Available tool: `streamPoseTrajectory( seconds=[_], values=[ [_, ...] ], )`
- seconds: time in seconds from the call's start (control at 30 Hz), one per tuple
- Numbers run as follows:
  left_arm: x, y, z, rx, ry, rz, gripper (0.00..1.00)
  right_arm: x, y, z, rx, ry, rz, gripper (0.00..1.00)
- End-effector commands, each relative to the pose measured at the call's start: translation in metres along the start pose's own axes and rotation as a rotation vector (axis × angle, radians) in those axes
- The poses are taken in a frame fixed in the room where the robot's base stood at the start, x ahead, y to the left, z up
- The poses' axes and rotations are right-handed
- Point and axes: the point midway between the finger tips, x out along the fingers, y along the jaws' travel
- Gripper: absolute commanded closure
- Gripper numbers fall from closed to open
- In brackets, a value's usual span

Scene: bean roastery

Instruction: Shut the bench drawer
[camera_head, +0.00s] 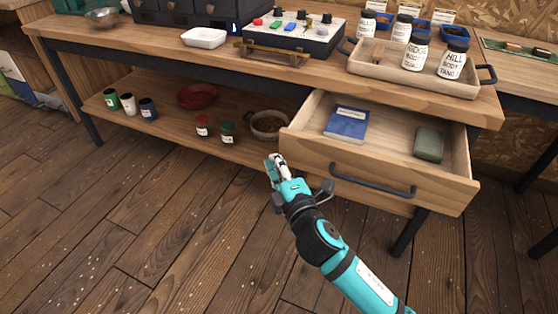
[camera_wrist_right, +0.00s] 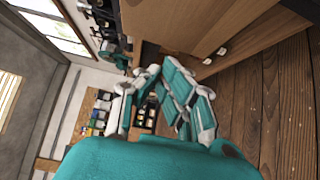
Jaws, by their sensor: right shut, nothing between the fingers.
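The bench drawer (camera_head: 440,194) is pulled well out of the wooden bench (camera_head: 240,67) at the right of the head view. A dark bar handle (camera_head: 372,181) is fixed across its front. Inside lie a blue book-like item (camera_head: 347,123) and a dark green pouch-like item (camera_head: 429,144). My right gripper (camera_head: 277,170) is shut and empty. In the picture it is just left of the drawer front and apart from the handle. Its teal fingers also show in the right wrist view (camera_wrist_right: 158,95). My left gripper is not in view.
A tray (camera_head: 400,69) of labelled jars stands on the bench above the drawer. A button panel (camera_head: 292,36) and a white dish (camera_head: 204,38) are farther left. The lower shelf (camera_head: 170,131) holds cups, jars and bowls. The plank floor (camera_head: 150,220) in front is clear.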

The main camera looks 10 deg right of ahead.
Motion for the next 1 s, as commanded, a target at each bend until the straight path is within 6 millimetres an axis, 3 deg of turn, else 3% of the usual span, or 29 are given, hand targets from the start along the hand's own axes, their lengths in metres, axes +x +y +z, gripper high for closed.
streamPoseTrajectory(
  seconds=[0.2,0.63,0.73,0.9,1.0],
  values=[
    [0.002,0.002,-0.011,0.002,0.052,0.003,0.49,0.011,0.0,0.011,0.001,0.0,0.0,1.0],
    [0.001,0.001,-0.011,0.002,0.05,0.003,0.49,0.012,0.0,0.013,0.001,0.0,0.0,1.0],
    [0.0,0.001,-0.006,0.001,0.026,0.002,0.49,0.017,0.001,0.018,0.0,-0.001,0.0,1.0],
    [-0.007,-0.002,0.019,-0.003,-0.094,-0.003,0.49,0.034,0.002,0.035,-0.002,-0.002,0.0,1.0],
    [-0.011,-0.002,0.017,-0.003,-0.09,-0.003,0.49,0.05,0.003,0.052,-0.002,-0.004,0.0,1.0]
  ],
)
